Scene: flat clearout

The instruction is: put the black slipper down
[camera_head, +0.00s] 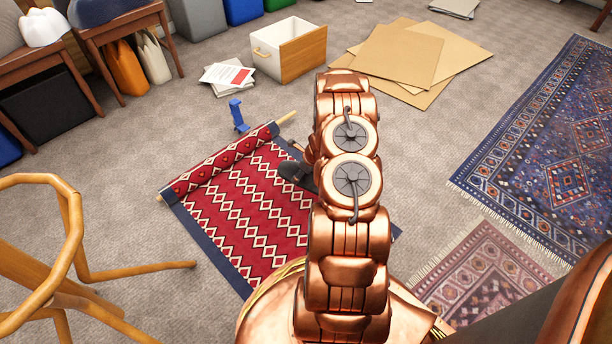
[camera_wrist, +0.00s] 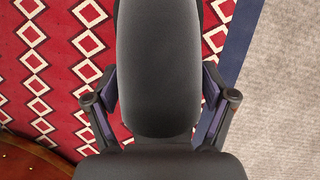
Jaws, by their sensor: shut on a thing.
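The black slipper (camera_wrist: 158,70) is a long, dark grey-black shape that fills the middle of the wrist view. My gripper (camera_wrist: 160,108) has a finger on each side of it and is shut on it. Behind it lies the red patterned rug (camera_head: 240,205) with a dark blue border, partly rolled at its far left edge. In the head view my copper arm hides most of the gripper; a dark part shows at the arm's left, over the rug. I cannot tell whether the slipper touches the rug.
A blue object (camera_head: 238,115) stands by the rug's roll. Beyond are a white-and-wood drawer (camera_head: 290,50), papers (camera_head: 226,78) and cardboard sheets (camera_head: 400,55). A wooden frame (camera_head: 70,230) stands at the left. A blue rug (camera_head: 560,150) lies right.

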